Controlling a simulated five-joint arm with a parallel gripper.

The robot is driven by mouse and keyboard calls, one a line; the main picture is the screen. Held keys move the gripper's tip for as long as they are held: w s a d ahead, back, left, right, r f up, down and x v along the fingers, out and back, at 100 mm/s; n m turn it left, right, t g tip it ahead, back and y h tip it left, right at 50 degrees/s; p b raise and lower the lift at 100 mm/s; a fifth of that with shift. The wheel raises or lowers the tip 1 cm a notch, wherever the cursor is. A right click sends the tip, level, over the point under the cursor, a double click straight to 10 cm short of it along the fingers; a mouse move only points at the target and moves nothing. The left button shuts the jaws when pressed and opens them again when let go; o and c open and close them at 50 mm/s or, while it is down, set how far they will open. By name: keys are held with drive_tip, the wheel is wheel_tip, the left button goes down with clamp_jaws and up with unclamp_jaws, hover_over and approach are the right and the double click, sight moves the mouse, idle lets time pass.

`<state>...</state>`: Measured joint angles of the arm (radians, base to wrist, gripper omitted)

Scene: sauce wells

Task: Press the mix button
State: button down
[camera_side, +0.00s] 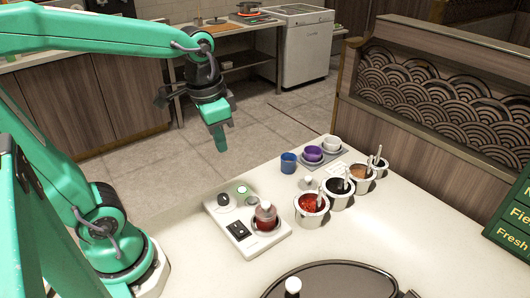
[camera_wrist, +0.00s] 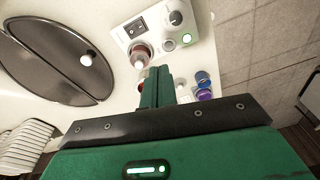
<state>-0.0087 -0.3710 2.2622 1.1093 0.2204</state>
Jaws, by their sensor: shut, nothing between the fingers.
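The white mixer base (camera_side: 227,222) sits on the pale table. Beside the button are a black knob (camera_side: 223,199), a black switch panel (camera_side: 238,231) and a clear jar with red contents (camera_side: 265,217). My gripper (camera_side: 221,146) is shut and empty, well above the table and higher than the button, touching nothing.
Several sauce pots, including a red one (camera_side: 311,209), stand right of the mixer. A blue cup (camera_side: 288,162), a purple cup (camera_side: 312,154) and a white cup (camera_side: 332,143) are behind. A wooden partition (camera_side: 390,125) borders the table.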

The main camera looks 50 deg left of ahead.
drive_tip(key=w+f+m+g, duration=0.1)
drive_tip(key=w+f+g, duration=0.1)
drive_tip(key=m+g, duration=0.5)
drive_tip(key=g, duration=0.2)
hover_over(254, 198)
wheel_tip(254, 198, down, 8)
drive_tip(key=shift+d+f, duration=0.1)
idle(0.5)
drive_tip(key=shift+f, duration=4.35)
